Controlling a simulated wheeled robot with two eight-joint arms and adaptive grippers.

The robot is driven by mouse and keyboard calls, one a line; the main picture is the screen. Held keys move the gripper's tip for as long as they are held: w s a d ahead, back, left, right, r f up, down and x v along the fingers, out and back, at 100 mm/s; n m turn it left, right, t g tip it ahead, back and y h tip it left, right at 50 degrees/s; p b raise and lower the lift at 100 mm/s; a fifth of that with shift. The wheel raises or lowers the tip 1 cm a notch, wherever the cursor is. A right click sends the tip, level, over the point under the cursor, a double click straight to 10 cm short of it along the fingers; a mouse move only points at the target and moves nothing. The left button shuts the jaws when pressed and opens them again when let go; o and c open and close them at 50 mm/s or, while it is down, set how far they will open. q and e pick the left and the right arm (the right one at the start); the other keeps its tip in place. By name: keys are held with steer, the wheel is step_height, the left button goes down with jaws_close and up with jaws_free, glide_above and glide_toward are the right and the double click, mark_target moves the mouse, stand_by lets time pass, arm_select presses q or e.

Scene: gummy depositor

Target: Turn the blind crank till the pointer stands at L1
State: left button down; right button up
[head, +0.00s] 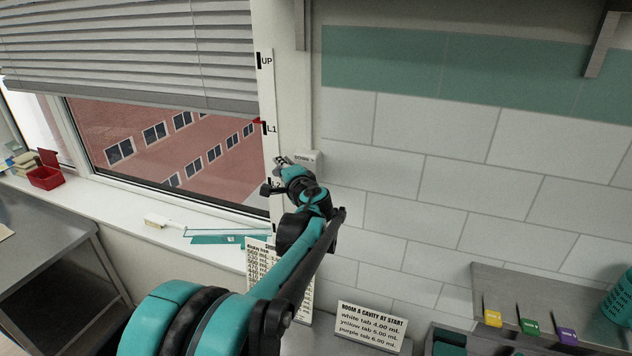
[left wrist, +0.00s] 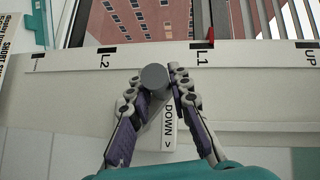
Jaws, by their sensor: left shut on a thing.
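The blind (head: 130,50) is partly lowered over the window. Its scale strip (head: 266,90) beside the window bears the marks UP, L1 and L2. The red pointer (head: 258,121) is at the L1 mark, perhaps slightly to its UP side; it also shows in the left wrist view (left wrist: 210,33). The crank box (head: 309,162), labelled DOWN, is on the wall right of the strip. My left gripper (head: 281,163) is shut on the grey round crank knob (left wrist: 154,78), which sits between its fingertips in the left wrist view. My right gripper is out of view.
A red box (head: 45,173) and a teal flat item (head: 218,239) are on the window sill. A card (head: 370,326) and a shelf with yellow, green and purple tabs (head: 530,327) are at the lower right. The tiled wall right of my arm is clear.

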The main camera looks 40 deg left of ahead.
arm_select(q)
steer(key=shift+w+d+r+p, duration=0.25)
steer(key=shift+d+r+p, duration=0.15)
steer(key=shift+d+r, duration=0.25)
steer(key=c, duration=0.9)
jaws_free()
steer(key=v, duration=1.2)
steer(key=shift+f, duration=0.1)
steer(key=s+d+f+n+h+b, duration=0.1)
steer(key=s+d+f+h+b, duration=0.3)
steer(key=d+f+b, duration=0.5)
steer(key=s+d+f+n+h+b, duration=0.1)
steer(key=s+d+f+h+b, duration=0.4)
steer(key=f, duration=2.4)
steer(key=s+d+f+n+h+b, duration=0.2)
steer(key=s+d+f+h+b, duration=0.3)
steer(key=d+f+b, duration=0.9)
steer(key=shift+s+d+f+b, duration=0.15)
steer(key=shift+f+b, duration=1.3)
steer(key=shift+b, duration=0.55)
steer(key=shift+s+d+f+b, duration=0.1)
steer(key=shift+s+f+b, duration=0.1)
steer(key=shift+f+b, duration=1.55)
